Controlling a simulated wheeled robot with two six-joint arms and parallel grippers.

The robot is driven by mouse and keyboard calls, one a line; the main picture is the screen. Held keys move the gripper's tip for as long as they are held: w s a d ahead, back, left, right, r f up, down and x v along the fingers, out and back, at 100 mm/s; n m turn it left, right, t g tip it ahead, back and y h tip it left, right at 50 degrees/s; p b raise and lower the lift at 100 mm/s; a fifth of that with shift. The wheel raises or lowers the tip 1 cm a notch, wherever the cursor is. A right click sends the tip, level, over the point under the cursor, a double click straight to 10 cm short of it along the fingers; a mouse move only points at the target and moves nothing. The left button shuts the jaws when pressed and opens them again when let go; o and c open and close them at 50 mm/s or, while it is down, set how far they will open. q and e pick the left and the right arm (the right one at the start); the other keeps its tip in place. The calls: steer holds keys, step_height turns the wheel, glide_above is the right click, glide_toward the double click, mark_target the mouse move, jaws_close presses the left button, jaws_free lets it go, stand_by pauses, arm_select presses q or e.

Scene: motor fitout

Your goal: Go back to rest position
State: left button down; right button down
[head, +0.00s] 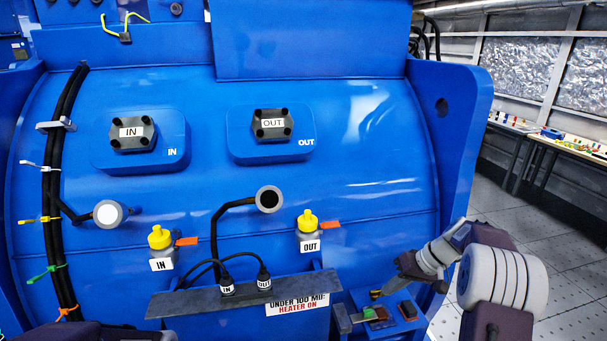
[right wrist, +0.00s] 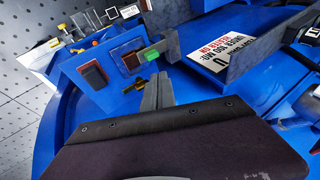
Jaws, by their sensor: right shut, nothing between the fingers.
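My right gripper (head: 386,288) is at the lower right in the head view, above a small blue shelf (head: 407,323) on the motor's side. In the right wrist view its two grey fingers (right wrist: 157,88) lie together, shut with nothing between them. They point toward the shelf, close to a small brass-coloured part (right wrist: 134,84); I cannot tell if they touch it. A green-tipped part (right wrist: 151,54) lies beyond them. Only a dark piece of my left arm shows at the bottom left of the head view; its gripper is out of sight.
The big blue motor housing (head: 330,185) fills the middle. A grey bracket (head: 190,302) with IN and OUT plugs juts out low. Yellow-capped valves (head: 160,238) (head: 308,221) stand above it. A bench (head: 560,147) with small parts is at the far right, past open floor (head: 560,225).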

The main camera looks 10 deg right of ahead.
steer(key=s+a+f+n+g+h+b, duration=0.1)
steer(key=s+a+f+n+b, duration=0.2)
steer(key=a, duration=0.4)
steer(key=s+a+n+g+b, duration=0.1)
steer(key=s+a+b, duration=0.1)
steer(key=s+a, duration=0.3)
steer(key=s+f+m+h+b, duration=0.1)
steer(key=s+f+m+h, duration=0.3)
steer(key=s+f, duration=0.6)
steer(key=s, duration=0.3)
steer(key=shift+s+a+b, duration=0.15)
steer(key=shift+s+b, duration=0.1)
steer(key=shift+b, duration=0.15)
steer(key=shift+r, duration=0.1)
